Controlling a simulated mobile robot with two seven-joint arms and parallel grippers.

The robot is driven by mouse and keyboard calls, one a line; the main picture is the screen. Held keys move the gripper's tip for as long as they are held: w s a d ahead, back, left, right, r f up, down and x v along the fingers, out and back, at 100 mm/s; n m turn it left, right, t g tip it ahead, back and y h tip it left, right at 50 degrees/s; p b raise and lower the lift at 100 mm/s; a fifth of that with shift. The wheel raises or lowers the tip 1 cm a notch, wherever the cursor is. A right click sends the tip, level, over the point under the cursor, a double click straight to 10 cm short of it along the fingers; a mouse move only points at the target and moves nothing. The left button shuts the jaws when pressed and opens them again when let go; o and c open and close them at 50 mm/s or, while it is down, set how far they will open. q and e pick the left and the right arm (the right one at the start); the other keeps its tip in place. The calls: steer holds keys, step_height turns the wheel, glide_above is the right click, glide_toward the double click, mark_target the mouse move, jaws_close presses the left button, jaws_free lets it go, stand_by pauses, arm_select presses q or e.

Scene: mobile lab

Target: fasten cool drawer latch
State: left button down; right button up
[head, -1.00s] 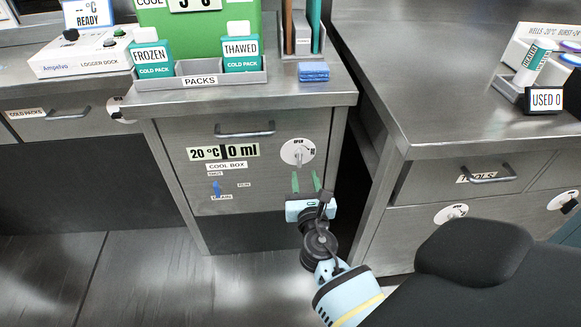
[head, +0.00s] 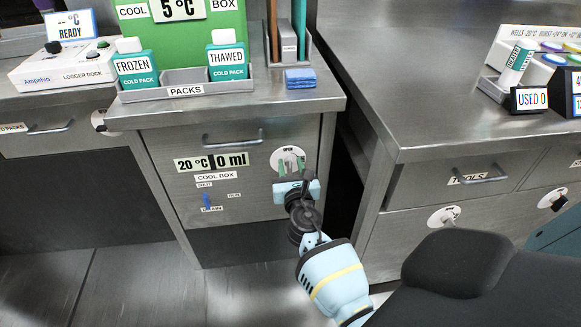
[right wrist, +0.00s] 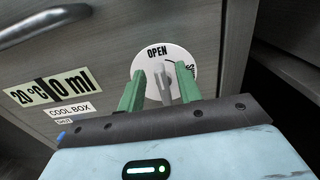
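The cool drawer (head: 235,182) is a grey metal front with a bar handle (head: 232,141) and a "COOL BOX" label; it looks closed. Its latch is a round white dial (head: 288,157) marked "OPEN", with a grey lever (right wrist: 163,86) that shows in the right wrist view. My right gripper (right wrist: 158,80) is open, its two green fingers at the dial, one on each side of the lever. I cannot tell whether a finger touches the lever. In the head view, my right gripper (head: 293,166) partly covers the dial's lower part. My left gripper is not in view.
Above the drawer, the counter holds a packs tray (head: 187,91) with two cold packs and a blue stack (head: 300,78). A tools drawer (head: 478,180) with another dial latch (head: 443,217) stands at the right. A dark gap separates the two cabinets.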

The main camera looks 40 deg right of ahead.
steer(key=shift+c, duration=0.2)
jaws_close()
